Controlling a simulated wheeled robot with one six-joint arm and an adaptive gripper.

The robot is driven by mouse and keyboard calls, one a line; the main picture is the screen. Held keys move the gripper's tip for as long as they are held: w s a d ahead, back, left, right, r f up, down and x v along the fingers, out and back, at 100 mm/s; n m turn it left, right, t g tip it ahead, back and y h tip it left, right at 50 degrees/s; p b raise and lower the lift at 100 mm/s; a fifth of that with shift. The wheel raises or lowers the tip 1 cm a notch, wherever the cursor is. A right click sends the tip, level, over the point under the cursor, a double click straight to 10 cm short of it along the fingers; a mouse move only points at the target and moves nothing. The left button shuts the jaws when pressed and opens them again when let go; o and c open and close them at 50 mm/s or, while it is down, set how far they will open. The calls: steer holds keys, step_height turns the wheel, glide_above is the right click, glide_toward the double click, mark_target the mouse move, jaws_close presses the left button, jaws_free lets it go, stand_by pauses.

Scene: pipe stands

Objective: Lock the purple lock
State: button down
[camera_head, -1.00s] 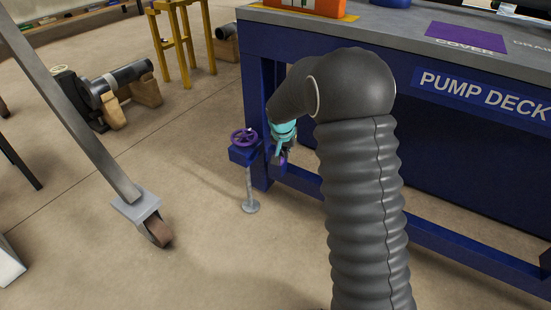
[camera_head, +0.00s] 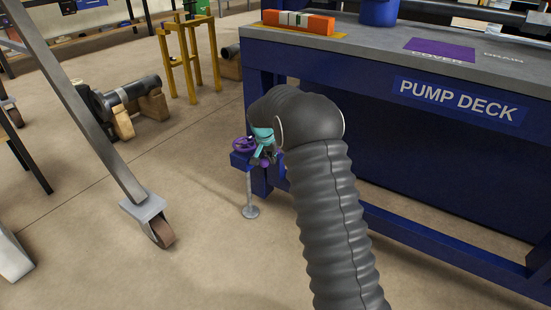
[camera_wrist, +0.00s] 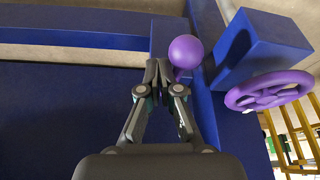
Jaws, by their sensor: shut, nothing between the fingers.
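A purple handwheel (camera_head: 243,145) sits on a blue box (camera_head: 240,160) on a thin grey post beside the blue bench leg. In the wrist view the handwheel (camera_wrist: 268,90) is at the right, next to the blue box (camera_wrist: 262,48). A round purple knob (camera_wrist: 186,51) shows just beyond my fingertips, in front of blue framework. Which purple part is the lock I cannot tell for sure. My gripper (camera_wrist: 166,70) is shut and empty, its tips close to the knob's left side; contact is unclear. In the head view my gripper (camera_head: 264,148) is right of the handwheel, partly hidden by my arm.
The blue PUMP DECK bench (camera_head: 440,160) stands at the right, with its lower rail near my arm. A metal leg with a caster (camera_head: 150,215) stands at the left. Yellow stands (camera_head: 190,60) are behind. The floor between is clear.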

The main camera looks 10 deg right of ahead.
steer(key=shift+w+a, duration=0.2)
steer(key=shift+a, duration=0.35)
step_height(320, 180, up, 9)
steer(key=a+p, duration=0.2)
steer(key=p, duration=0.3)
steer(key=shift+w+a+r+p, duration=0.2)
steer(key=shift+w+a+p, duration=0.05)
steer(key=shift+p, duration=0.1)
